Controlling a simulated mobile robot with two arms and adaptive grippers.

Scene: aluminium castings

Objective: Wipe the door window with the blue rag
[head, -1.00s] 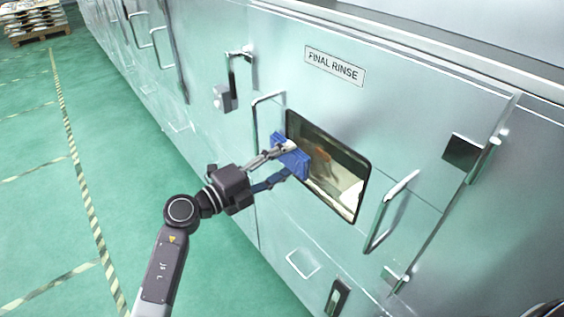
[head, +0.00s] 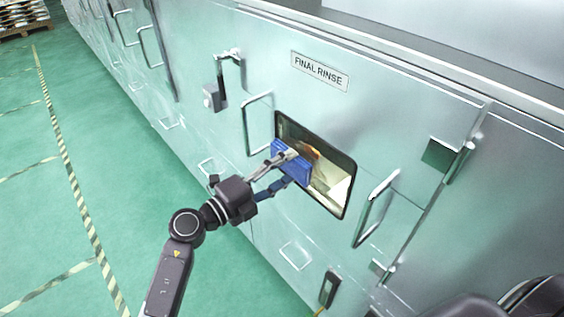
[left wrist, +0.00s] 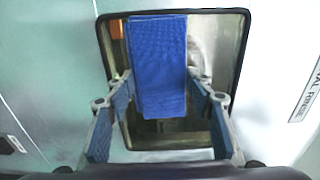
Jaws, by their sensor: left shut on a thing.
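The door window (head: 334,182) is a dark-framed pane in the steel door marked FINAL RINSE. It also fills the middle of the left wrist view (left wrist: 222,47). The blue rag (head: 295,165) is over the left part of the pane in the head view. In the left wrist view the rag (left wrist: 158,65) is a flat, upright blue strip in front of the glass. My left gripper (head: 284,170) is shut on the rag, with a finger on each side of it. I cannot tell whether the rag touches the glass. My right gripper is not in view.
Bar handles stand out on the left (head: 256,122) and right (head: 375,208) of the window. A latch (head: 229,78) is at the upper left and a hinge (head: 452,157) at the right. The green floor (head: 100,200) on the left is clear.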

